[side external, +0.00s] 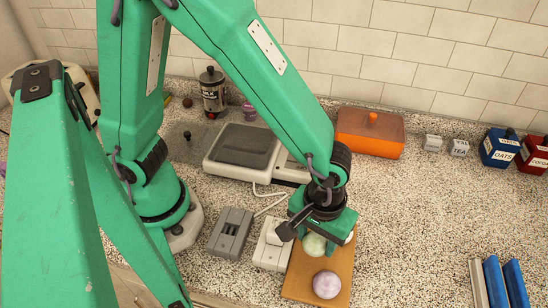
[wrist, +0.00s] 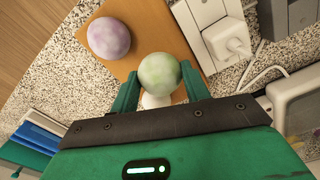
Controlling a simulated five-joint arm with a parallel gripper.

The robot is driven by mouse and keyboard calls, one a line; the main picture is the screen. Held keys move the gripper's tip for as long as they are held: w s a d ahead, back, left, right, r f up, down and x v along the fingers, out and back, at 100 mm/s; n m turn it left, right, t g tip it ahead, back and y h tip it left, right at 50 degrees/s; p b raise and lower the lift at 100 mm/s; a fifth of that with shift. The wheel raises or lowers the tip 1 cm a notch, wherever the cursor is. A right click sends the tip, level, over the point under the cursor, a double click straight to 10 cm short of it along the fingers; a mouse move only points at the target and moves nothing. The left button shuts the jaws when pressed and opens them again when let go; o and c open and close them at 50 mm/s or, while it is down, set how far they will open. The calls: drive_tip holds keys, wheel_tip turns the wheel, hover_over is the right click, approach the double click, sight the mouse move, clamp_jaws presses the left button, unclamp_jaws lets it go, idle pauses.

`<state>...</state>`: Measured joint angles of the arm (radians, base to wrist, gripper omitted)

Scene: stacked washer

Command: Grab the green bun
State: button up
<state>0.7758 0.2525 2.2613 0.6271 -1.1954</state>
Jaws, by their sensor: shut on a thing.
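The green bun (side external: 314,244) is a pale green, mottled ball at the wooden board. In the wrist view the green bun (wrist: 160,72) sits between the two green fingers of my gripper (wrist: 159,76), which is shut on it. In the side view my gripper (side external: 317,232) points down over the board and partly covers the bun. I cannot tell whether the bun still touches the board.
A pale purple bun (side external: 326,285) lies on the wooden board (side external: 300,268), apart from my gripper. A whitish thing (wrist: 157,100) shows behind the green bun. White (side external: 271,246) and grey (side external: 231,232) boxes stand left of the board. Counter to the right is mostly clear.

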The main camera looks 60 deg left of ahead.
sight(317, 236)
drive_tip(key=shift+r, duration=3.3)
drive_tip(key=shift+a, duration=0.1)
